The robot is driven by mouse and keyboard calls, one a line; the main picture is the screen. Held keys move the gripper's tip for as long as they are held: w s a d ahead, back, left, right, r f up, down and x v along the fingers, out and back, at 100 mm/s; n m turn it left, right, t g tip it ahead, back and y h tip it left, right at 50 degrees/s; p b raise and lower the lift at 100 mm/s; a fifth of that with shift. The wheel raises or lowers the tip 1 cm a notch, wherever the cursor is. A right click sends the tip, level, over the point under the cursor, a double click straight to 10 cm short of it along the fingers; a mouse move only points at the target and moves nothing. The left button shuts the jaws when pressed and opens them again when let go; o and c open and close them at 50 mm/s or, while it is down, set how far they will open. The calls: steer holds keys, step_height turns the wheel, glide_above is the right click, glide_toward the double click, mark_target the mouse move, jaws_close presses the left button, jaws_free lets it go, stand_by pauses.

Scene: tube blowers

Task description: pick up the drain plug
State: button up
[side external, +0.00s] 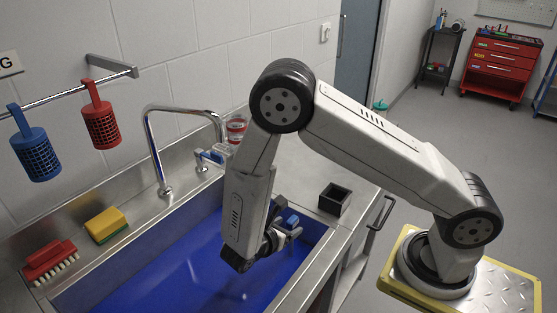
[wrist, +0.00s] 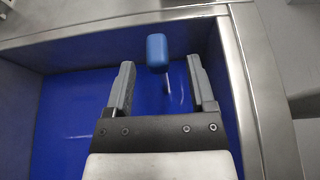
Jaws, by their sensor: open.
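A blue rounded knob on a thin pale stem shows in the wrist view, and I take it for the drain plug (wrist: 157,48). It is ahead of my gripper (wrist: 160,66), roughly centred between the two grey fingers, which are apart. I cannot tell how far below the fingertips it is. In the side external view the blue knob (side external: 292,221) shows beside my gripper (side external: 285,236), over the right end of the blue-lined sink (side external: 165,270). The lower part of the plug is hidden or unclear.
The sink's steel rim (wrist: 245,80) runs close along the right in the wrist view. A curved faucet (side external: 152,135) stands behind the sink. A black square holder (side external: 334,199) is on the right counter. A yellow sponge (side external: 106,225) and red brush (side external: 48,260) lie left.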

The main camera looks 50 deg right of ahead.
mark_target(296, 221)
steer(key=shift+x, duration=2.65)
steer(key=shift+w+r, duration=0.1)
steer(key=shift+c, duration=0.2)
jaws_close()
